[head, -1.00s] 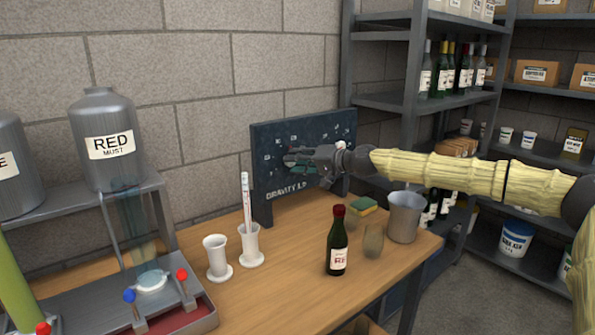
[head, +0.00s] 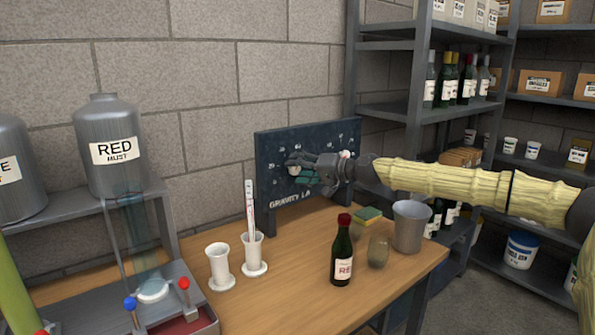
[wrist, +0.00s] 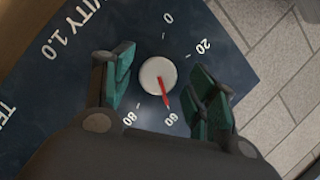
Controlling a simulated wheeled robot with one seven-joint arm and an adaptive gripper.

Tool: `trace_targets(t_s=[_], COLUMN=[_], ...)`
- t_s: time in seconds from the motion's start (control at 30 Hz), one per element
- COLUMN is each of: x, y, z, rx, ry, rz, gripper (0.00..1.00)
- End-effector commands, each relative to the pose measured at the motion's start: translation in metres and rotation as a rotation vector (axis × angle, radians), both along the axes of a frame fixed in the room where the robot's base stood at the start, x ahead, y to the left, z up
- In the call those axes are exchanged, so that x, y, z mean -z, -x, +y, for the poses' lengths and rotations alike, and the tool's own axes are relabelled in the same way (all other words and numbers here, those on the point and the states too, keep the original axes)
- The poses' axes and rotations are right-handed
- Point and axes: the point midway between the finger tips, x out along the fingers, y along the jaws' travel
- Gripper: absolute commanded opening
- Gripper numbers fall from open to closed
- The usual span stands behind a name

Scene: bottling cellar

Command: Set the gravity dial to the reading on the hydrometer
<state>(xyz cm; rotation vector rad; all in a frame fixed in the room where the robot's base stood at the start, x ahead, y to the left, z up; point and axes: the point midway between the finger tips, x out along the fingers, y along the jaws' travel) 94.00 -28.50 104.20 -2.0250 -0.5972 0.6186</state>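The gravity dial is a pale round knob (wrist: 155,73) with a red pointer on a dark blue board (head: 268,165). In the wrist view the pointer's tip lies close to the 60 mark; 0, 20 and 80 are also legible. My gripper (head: 301,166) is at the board's face. In the wrist view its green-padded fingers (wrist: 162,80) stand apart on either side of the knob, with gaps showing. The right finger covers part of the scale between 20 and 60. The hydrometer (head: 250,210) stands in a white jar (head: 254,255) left of the board; its reading is too small to read.
An empty white jar (head: 220,267) stands beside the hydrometer jar. A dark wine bottle (head: 342,255), a brownish rounded object (head: 378,252), a sponge (head: 368,213) and a metal pot (head: 410,226) stand on the table's right part, below my arm. Shelves stand at right.

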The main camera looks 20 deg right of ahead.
Motion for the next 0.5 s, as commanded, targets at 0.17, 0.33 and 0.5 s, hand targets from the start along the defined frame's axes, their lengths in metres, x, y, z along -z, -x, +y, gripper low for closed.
trace_targets(t_s=[0.17,0.33,0.5], x=[0.0,-0.003,-0.008], y=[0.001,0.009,0.027], z=[-0.003,-0.01,-0.025], rx=[0.002,0.003,0.004], ry=[0.0,-0.001,-0.002], rz=[0.0,-0.001,-0.002], gripper=[0.57,0.57,0.57])
